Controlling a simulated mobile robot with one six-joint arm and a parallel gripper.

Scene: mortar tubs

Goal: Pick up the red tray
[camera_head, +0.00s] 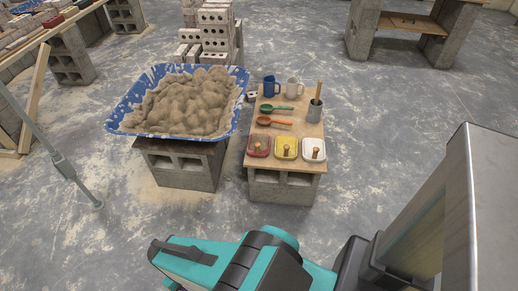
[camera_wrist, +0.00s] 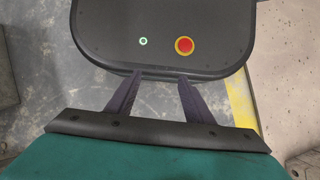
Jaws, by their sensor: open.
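The red tray (camera_head: 254,147) lies at the front left corner of the small wooden board (camera_head: 263,165) on blocks in the head view. It is a small square tray with a brown wooden knob-like piece in it. A yellow tray (camera_head: 280,152) and a white tray (camera_head: 308,156) stand in a row to its right. My gripper shows in the wrist view (camera_wrist: 151,95), with two dark fingers apart and nothing between them. It points at my own body, and the red tray is not in that view. In the head view the fingers are out of sight.
A blue tub (camera_head: 238,112) heaped with sand stands on blocks left of the board. Two mugs (camera_head: 271,86), a green spoon (camera_head: 279,108), an orange spoon (camera_head: 268,122) and a grey cup (camera_head: 314,112) are behind the trays. Open concrete floor lies right of the board.

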